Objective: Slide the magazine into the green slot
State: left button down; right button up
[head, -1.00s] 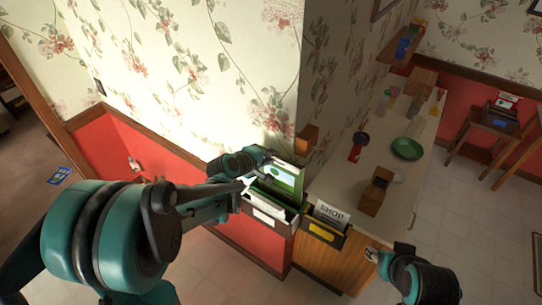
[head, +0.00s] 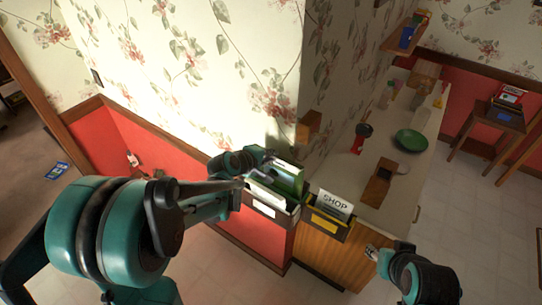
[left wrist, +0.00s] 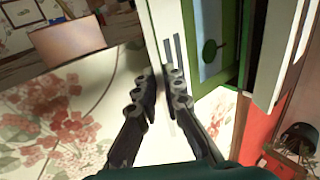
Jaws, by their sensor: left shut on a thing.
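The magazine (head: 289,182) has a green cover with a white top band. It stands upright at the white-labelled wall rack (head: 263,210), its lower part hidden behind the rack's front. In the left wrist view the magazine (left wrist: 208,60) shows a blue panel with a green tree. My left gripper (left wrist: 163,80) is shut on the magazine near its edge. In the head view the arm partly hides my left gripper (head: 262,172). I cannot make out a green label on a slot. My right gripper (head: 374,254) is low at the right, away from the racks; its jaws are unclear.
A yellow-labelled rack (head: 326,227) holding a "SHOP" paper (head: 335,205) hangs just right of the white-labelled one. A counter (head: 400,180) behind carries a green plate (head: 411,140) and a wooden block (head: 380,184). The wall corner rises close behind the magazine.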

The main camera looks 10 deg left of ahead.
pick_arm(q)
jog(key=shift+f, duration=0.35)
jog(key=c, duration=1.6)
grip_release()
jog(key=shift+o, duration=0.2)
jog(key=v, duration=1.2)
